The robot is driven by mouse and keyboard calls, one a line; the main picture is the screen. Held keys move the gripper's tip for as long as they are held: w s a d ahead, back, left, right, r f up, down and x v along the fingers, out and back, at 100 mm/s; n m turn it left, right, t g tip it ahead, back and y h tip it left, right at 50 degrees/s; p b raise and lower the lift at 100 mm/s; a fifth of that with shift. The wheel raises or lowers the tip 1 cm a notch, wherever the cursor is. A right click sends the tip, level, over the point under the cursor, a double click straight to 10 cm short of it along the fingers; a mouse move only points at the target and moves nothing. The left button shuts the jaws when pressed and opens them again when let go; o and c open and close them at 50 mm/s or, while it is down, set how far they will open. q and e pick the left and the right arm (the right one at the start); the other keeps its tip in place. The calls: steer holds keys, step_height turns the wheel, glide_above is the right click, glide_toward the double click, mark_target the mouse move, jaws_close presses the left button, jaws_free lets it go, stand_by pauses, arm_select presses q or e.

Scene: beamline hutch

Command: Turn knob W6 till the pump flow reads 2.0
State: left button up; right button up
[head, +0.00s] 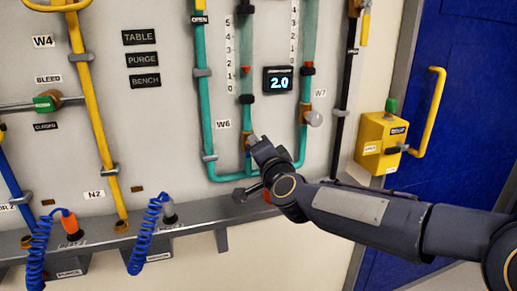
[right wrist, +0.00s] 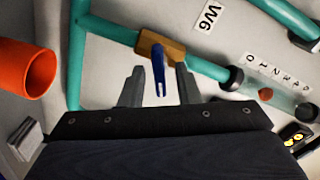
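Knob W6 is a brass valve block with a dark blue handle (right wrist: 158,68), on a teal pipe by the W6 label (head: 223,124). My right gripper (head: 257,148) is at this valve and hides much of it in the head view. In the right wrist view its two fingers are apart, one on each side of the blue handle, with gaps visible. The pump flow display (head: 278,80) reads 2.0. The flow tube (head: 246,50) above the valve has a red float, also seen in the right wrist view (right wrist: 265,94). My left gripper is out of view.
A second teal tube with knob W7 (head: 313,118) stands just right. A grey ledge (head: 190,215) runs below, with blue coiled hoses (head: 146,235). A yellow box (head: 380,142) and blue door (head: 470,110) are at right. An orange cup-like part (right wrist: 28,72) shows in the right wrist view.

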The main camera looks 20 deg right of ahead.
steer(key=s, duration=0.7)
steer(key=shift+s+d, duration=0.15)
steer(key=shift+s, duration=0.25)
steer(key=s+d+f+n+g+y, duration=0.15)
steer(key=s+f+n+g, duration=0.4)
steer(key=s+f, duration=0.65)
steer(key=s+d+f+n+g+y, duration=0.15)
steer(key=s+f+n+g, duration=0.6)
steer(key=s, duration=0.75)
step_height(320, 180, up, 11)
steer(key=m+p, duration=0.2)
steer(key=p, duration=1.1)
steer(key=shift+s+a+t, duration=0.15)
steer(key=shift+t, duration=0.15)
